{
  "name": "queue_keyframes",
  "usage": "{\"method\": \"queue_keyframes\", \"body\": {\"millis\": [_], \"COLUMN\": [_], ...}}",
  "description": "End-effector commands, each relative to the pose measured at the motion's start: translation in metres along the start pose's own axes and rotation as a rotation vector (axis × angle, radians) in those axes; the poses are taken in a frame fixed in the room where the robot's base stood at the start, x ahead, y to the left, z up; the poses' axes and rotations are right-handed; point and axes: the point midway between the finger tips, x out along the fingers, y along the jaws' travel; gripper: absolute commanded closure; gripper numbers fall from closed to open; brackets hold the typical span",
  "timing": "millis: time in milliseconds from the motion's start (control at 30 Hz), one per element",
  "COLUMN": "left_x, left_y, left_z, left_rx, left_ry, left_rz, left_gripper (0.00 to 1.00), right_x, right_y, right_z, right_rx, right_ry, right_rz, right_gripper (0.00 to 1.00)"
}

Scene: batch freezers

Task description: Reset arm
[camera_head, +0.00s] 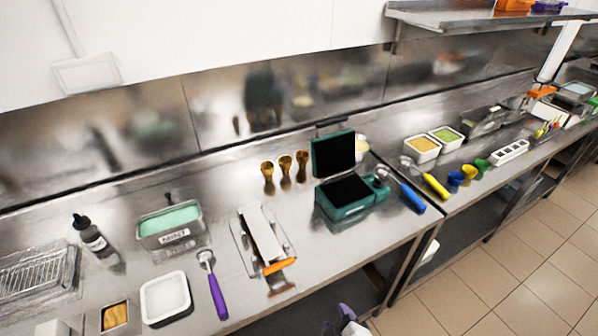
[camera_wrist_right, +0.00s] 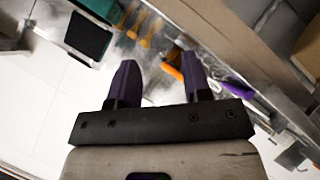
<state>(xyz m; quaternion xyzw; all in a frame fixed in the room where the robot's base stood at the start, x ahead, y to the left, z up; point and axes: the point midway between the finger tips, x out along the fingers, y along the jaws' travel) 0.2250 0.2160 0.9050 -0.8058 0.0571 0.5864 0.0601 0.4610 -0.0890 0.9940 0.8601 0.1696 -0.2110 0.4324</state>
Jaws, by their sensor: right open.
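My right gripper (camera_head: 340,317) shows at the bottom edge of the head view, low in front of the counter, with only its purple fingers and a pale part visible. In the right wrist view, my right gripper (camera_wrist_right: 160,78) has its two purple fingers spread apart with nothing held between them. It is clear of the counter objects in the head view. My left gripper is in neither view.
The steel counter (camera_head: 330,255) holds an open green-black press (camera_head: 345,200), a purple-handled scoop (camera_head: 217,295), a white tub (camera_head: 165,297), a mint tub (camera_head: 170,222) and an orange-handled spatula (camera_head: 279,266). Tiled floor (camera_head: 500,290) at right is clear.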

Motion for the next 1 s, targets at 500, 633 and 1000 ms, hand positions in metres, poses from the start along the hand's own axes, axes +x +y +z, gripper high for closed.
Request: {"method": "queue_keyframes", "body": {"millis": [500,633,1000], "left_x": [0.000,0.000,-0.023], "left_y": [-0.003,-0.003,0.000], "left_z": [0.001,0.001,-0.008], "left_rx": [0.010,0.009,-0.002], "left_ry": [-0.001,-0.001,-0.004], "left_rz": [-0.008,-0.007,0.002], "left_gripper": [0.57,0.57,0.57], "right_x": [-0.109,-0.129,-0.185], "right_y": [-0.009,-0.035,-0.082], "right_z": [0.128,0.164,0.190], "right_rx": [0.716,0.775,0.805], "right_ry": [-0.399,-0.504,-0.676], "right_rz": [-0.203,-0.222,-0.322], "right_gripper": [0.55,0.55,0.55]}}
